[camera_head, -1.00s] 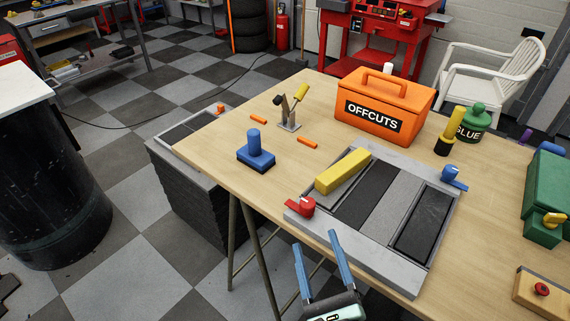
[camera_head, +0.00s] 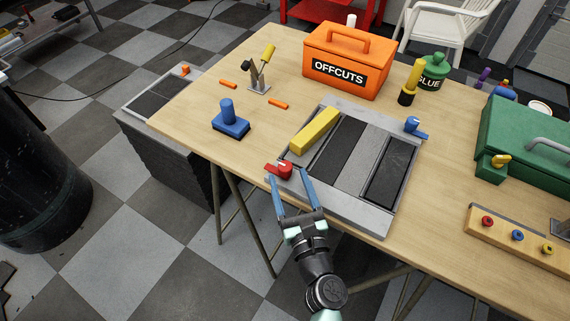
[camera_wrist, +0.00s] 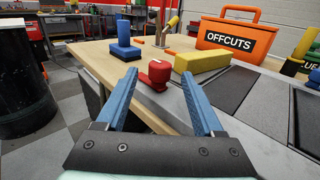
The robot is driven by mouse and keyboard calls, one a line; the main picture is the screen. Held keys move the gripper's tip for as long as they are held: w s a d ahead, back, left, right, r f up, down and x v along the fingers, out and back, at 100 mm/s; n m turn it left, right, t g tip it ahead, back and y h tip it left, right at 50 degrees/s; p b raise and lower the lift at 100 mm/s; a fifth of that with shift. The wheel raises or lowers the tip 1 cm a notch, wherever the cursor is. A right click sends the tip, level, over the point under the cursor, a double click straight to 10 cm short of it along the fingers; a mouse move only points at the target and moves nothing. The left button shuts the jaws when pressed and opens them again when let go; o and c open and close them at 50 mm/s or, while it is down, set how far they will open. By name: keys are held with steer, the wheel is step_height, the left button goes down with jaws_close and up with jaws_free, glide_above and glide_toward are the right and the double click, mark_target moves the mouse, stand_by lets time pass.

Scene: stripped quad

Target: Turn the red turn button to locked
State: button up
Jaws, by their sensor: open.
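The red turn button (camera_head: 284,170) sits on the near left corner of the grey tray frame (camera_head: 352,218). Its red lever points left in the head view, out past the frame's edge. In the wrist view the red turn button (camera_wrist: 156,75) stands ahead, between the two blue fingers and beyond their tips. My gripper (camera_head: 289,175) is open and empty, its fingertips close to the button on its near side. It also shows in the wrist view (camera_wrist: 160,78). I cannot tell whether a finger touches the button. A blue turn button (camera_head: 413,125) sits at the frame's far right corner.
A yellow bar (camera_head: 315,131) lies on the frame just behind the red button. A blue handled block (camera_head: 230,122) stands on the table to the left. The orange OFFCUTS box (camera_head: 345,62) and green case (camera_head: 530,140) stand farther off. Bare tabletop lies left of the frame.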

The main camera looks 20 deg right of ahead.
mark_target(287, 174)
steer(key=shift+w+d, duration=0.15)
steer(key=shift+w, duration=0.85)
steer(key=shift+w+d, duration=0.1)
steer(key=shift+w, duration=0.9)
jaws_close()
